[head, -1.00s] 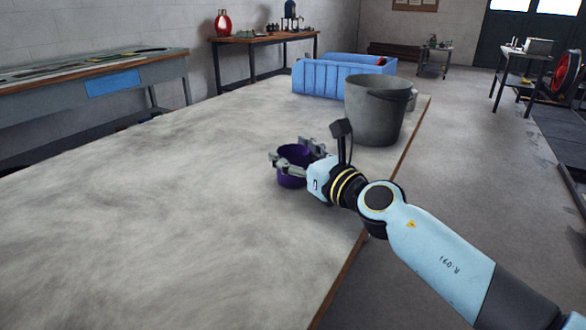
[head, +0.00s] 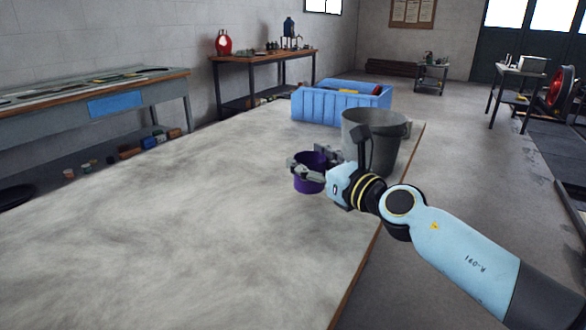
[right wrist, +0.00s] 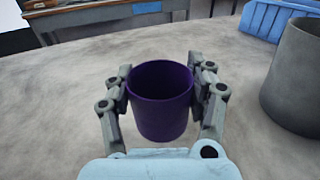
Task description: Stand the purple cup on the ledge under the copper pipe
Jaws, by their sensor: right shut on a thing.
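The purple cup (head: 309,180) is upright between the fingers of my right gripper (head: 311,166), just in front of a grey bucket. In the right wrist view the cup (right wrist: 160,110) shows its open, empty-looking mouth, with a finger of the right gripper (right wrist: 163,92) against each side. The right gripper is shut on it. The cup is over the grey table (head: 170,220); I cannot tell whether its base touches the surface. My left gripper is not in view. I see no copper pipe and no ledge under one in these views.
The grey bucket (head: 365,150) stands close to the right of the cup, near the table's right edge. A blue crate (head: 325,107) is behind it. The table's left and front parts are clear. A workbench (head: 150,85) stands on the left.

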